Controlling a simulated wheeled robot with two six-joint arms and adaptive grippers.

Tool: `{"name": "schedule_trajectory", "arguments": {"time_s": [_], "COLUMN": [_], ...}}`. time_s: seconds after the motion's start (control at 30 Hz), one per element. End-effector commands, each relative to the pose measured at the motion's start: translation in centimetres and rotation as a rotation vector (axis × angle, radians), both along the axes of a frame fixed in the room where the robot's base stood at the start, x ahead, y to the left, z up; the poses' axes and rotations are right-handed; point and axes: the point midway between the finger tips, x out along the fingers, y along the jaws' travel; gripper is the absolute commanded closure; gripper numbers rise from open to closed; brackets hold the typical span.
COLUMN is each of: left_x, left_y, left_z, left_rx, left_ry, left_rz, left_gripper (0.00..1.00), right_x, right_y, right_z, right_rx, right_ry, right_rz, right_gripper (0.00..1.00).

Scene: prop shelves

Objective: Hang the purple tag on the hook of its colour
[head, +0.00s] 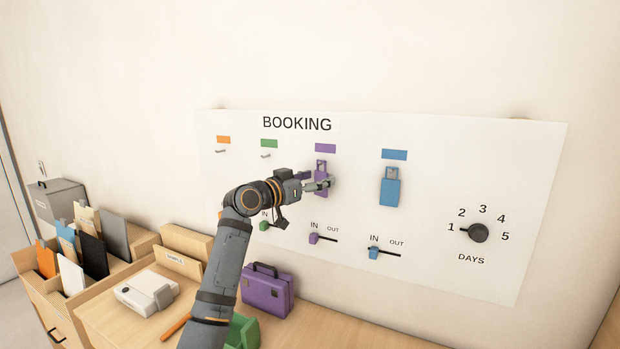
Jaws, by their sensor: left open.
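The purple tag (321,165) is upright against the white BOOKING board (440,142), directly below the purple label (325,148). Its top loop is at the hook's place; the hook itself is too small to make out clearly. My left gripper (328,184) is open, with its fingers at the tag's body and covering part of it. Whether the fingers touch the tag cannot be told. My right gripper is not in view.
A blue tag (390,188) hangs under the blue label. The orange hook (220,151) and green hook (266,156) are bare. Purple slider (314,239), blue slider (374,253) and dial (478,232) sit lower. A purple case (267,290) stands on the counter below.

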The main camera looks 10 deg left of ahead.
Motion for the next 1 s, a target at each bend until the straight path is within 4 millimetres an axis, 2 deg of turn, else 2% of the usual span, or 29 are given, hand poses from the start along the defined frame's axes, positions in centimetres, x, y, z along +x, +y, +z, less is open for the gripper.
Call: {"name": "schedule_trajectory", "arguments": {"time_s": [0.13,0.53,1.0], "left_x": [-0.01,-0.03,0.17], "left_y": [0.02,0.04,0.20], "left_z": [-0.04,-0.05,-0.08], "left_rx": [0.000,0.000,0.001], "left_ry": [0.000,0.001,0.001], "left_rz": [0.000,0.000,0.001], "left_gripper": [0.32,0.87,0.88], "right_x": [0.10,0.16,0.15], "right_y": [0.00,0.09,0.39], "right_z": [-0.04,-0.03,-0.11], "right_rx": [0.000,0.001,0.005], "right_ry": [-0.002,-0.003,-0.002], "right_rz": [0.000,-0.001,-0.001], "right_gripper": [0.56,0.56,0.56]}}
